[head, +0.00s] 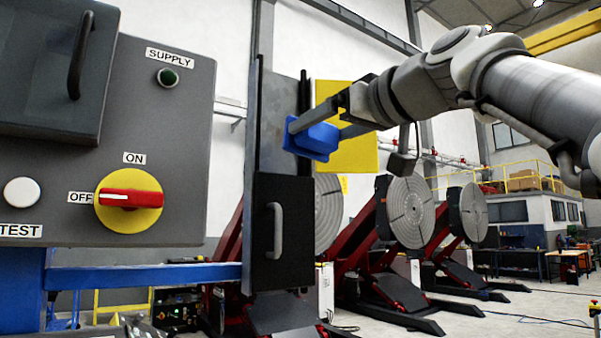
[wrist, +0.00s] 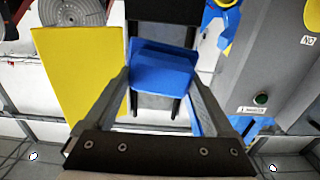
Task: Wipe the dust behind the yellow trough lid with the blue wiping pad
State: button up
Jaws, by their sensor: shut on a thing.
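The blue wiping pad (head: 312,141) is held between the two fingers of my gripper (head: 322,129), which is shut on it. In the wrist view, the pad (wrist: 162,72) sits between the fingertips, in front of a grey upright trough (wrist: 150,107) with dark side rails. The yellow trough lid (head: 358,154) stands open, to the right of the trough (head: 279,120) in the head view and to the left in the wrist view (wrist: 72,75). The pad overlaps the trough's right rail in the head view. I cannot tell whether it touches the trough. I cannot make out dust.
A black cover with a grey handle (head: 277,231) is below the trough. A grey control box (head: 150,200) with a red rotary switch (head: 128,199) stands close at the left. Round-plated positioners (head: 408,211) stand on the floor behind.

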jog(key=shift+r+p+x, duration=0.1)
jog(key=shift+p+x, duration=0.35)
jog(key=shift+x, duration=1.25)
jog(key=shift+r+p+x, duration=0.15)
jog(key=shift+p+x, duration=0.3)
jog(key=shift+x, duration=1.3)
jog(key=shift+p+x, duration=0.4)
jog(key=shift+x, duration=0.6)
notch_tip(320, 180, up, 4)
jog(key=p, duration=0.3)
jog(key=shift+s+d+r+p, duration=0.1)
jog(key=shift+p, duration=0.25)
notch_tip(320, 180, down, 4)
jog(key=b, duration=0.4)
jog(key=shift+f, duration=0.2)
